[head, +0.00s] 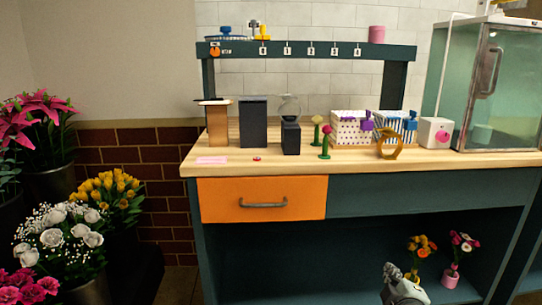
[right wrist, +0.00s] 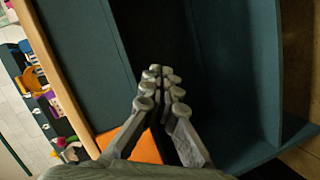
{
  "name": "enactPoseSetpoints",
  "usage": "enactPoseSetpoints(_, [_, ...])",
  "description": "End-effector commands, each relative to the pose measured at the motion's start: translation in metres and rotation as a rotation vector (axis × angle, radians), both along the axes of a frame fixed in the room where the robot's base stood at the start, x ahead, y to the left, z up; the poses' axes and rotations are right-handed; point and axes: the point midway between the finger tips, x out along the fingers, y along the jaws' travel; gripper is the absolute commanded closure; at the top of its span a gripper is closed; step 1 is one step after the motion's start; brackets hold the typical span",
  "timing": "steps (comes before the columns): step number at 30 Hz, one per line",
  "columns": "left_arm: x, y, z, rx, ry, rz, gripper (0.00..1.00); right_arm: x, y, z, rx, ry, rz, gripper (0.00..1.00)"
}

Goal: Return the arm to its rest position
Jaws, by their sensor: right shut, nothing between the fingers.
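My right gripper (head: 391,270) shows at the bottom of the head view, low in front of the workbench (head: 430,197) and below its top. In the right wrist view its two grey fingers (right wrist: 162,75) meet at the tips, shut with nothing between them. The bench's dark teal front and open lower shelf lie beyond the fingers there. Most of my right arm is outside the head view. My left gripper is not in view.
The closed orange drawer (head: 262,198) is left of my right gripper. Two small potted bouquets, orange (head: 418,250) and pink (head: 454,262), stand on the lower shelf close to it. Flower buckets crowd the floor at left. A glass cabinet (head: 485,85) stands at right.

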Motion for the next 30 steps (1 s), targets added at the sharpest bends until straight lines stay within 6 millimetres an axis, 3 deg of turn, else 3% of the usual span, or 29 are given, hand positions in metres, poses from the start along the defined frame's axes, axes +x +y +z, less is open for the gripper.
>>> enactPoseSetpoints(1, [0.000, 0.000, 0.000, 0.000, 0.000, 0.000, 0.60, -0.022, -0.002, -0.037, 0.081, 0.082, -0.044, 1.00])
enactPoseSetpoints(6, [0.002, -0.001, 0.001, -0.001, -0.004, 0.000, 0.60, -0.103, -0.006, -0.140, 0.324, 0.334, -0.210, 1.00])
enactPoseSetpoints(9, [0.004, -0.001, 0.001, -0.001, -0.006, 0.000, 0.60, -0.160, -0.002, -0.192, 0.451, 0.482, -0.316, 1.00])
enactPoseSetpoints(13, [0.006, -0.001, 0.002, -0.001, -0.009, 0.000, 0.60, -0.232, 0.008, -0.241, 0.587, 0.652, -0.448, 1.00])
enactPoseSetpoints(16, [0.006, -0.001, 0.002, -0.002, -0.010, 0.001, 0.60, -0.276, 0.016, -0.264, 0.660, 0.748, -0.529, 1.00])
enactPoseSetpoints(20, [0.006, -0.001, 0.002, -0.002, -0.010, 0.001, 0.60, -0.311, 0.023, -0.278, 0.712, 0.822, -0.592, 1.00])
enactPoseSetpoints(24, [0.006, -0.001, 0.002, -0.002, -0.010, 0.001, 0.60, -0.322, 0.026, -0.282, 0.729, 0.847, -0.613, 1.00])
enactPoseSetpoints(30, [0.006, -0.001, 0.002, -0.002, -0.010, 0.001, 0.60, -0.321, 0.025, -0.282, 0.728, 0.845, -0.611, 1.00])
